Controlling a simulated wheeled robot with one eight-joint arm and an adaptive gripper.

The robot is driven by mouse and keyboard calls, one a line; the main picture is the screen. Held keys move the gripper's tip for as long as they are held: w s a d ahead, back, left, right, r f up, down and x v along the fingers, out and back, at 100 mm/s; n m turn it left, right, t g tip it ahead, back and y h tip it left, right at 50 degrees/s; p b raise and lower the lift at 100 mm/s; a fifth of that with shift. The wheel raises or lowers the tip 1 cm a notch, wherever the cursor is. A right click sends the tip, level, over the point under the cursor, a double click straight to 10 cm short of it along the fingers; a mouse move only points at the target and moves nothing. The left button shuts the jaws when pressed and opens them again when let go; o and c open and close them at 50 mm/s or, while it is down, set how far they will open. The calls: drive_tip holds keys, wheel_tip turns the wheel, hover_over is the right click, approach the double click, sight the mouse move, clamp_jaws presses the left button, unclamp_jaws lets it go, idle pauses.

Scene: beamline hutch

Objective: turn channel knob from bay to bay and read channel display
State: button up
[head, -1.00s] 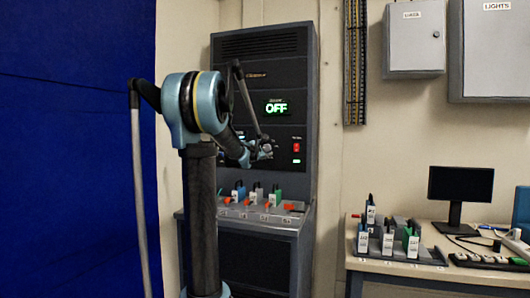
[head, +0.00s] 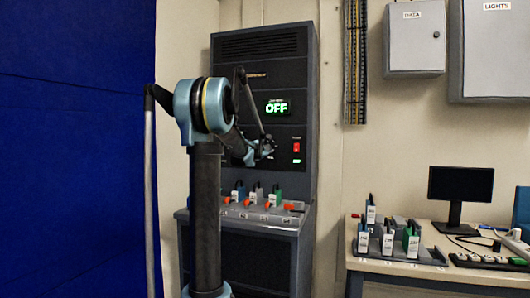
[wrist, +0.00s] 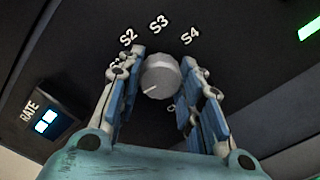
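The channel knob (wrist: 160,77) is a round grey knob in the wrist view, with a pale pointer line toward the lower left. Labels S2, S3 and S4 arc above it; a further label by the left finger is mostly hidden. My gripper (wrist: 161,85) has one blue-padded finger on each side of the knob, very close to it; I cannot tell whether both press on it. In the head view my gripper (head: 264,150) is at the dark rack's panel and hides the knob. The channel display (head: 277,107) above it reads OFF in green.
A RATE display (wrist: 46,121) is lit beside the knob. A red switch (head: 297,147) is right of my gripper. Below, a ledge (head: 250,221) carries several coloured modules and orange levers. A desk (head: 400,266) with a monitor (head: 460,184) stands at the right.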

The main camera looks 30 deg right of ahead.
drive_tip(key=shift+m, duration=0.3)
drive_tip(key=m, duration=0.3)
drive_tip(key=shift+m, duration=0.3)
drive_tip(key=shift+s+m, duration=0.1)
drive_tip(key=shift+m, duration=1.7)
drive_tip(key=shift+f, duration=0.1)
drive_tip(key=o, duration=1.1)
drive_tip(key=shift+c, duration=0.2)
drive_tip(key=v, duration=1.2)
